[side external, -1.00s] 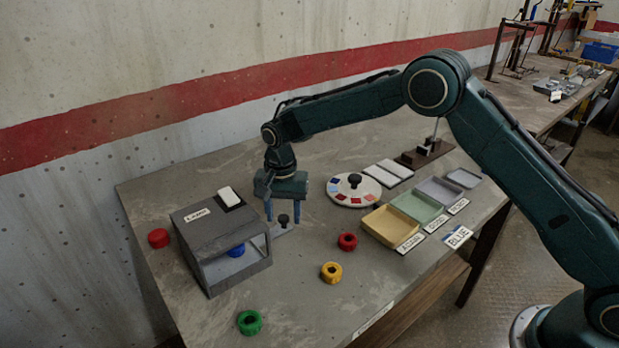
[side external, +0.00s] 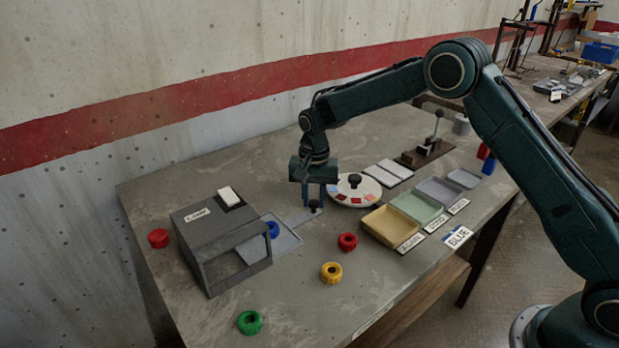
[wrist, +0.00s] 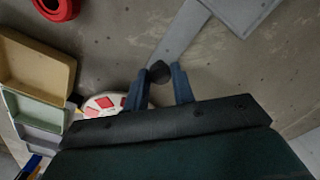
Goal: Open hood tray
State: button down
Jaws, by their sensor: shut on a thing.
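The grey hood (side external: 215,243) stands at the left of the table with an open front. Its flat tray (side external: 285,240) is slid out to the right of the hood, with a blue ring (side external: 272,229) on it. A narrow handle bar (side external: 301,216) runs from the tray to a black knob (side external: 314,205). My gripper (side external: 313,203) is shut on the black knob, which also shows between the fingers in the wrist view (wrist: 159,72). In the wrist view the tray (wrist: 243,12) shows only partly at the top.
A white dial (side external: 354,190) with coloured patches stands close beside my gripper. Yellow (side external: 379,228), green and lilac bins lie to the right. Red (side external: 347,242), yellow (side external: 331,272) and green (side external: 249,322) rings lie in front; a red piece (side external: 158,238) is left of the hood.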

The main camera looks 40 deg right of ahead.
jog(key=shift+d, duration=1.1)
jog(key=c, duration=1.2)
grip_release()
jog(key=shift+o, duration=0.2)
jog(key=shift+r, duration=0.15)
notch_tip(320, 180, up, 14)
jog(key=shift+f, duration=0.2)
jog(key=shift+r, duration=0.1)
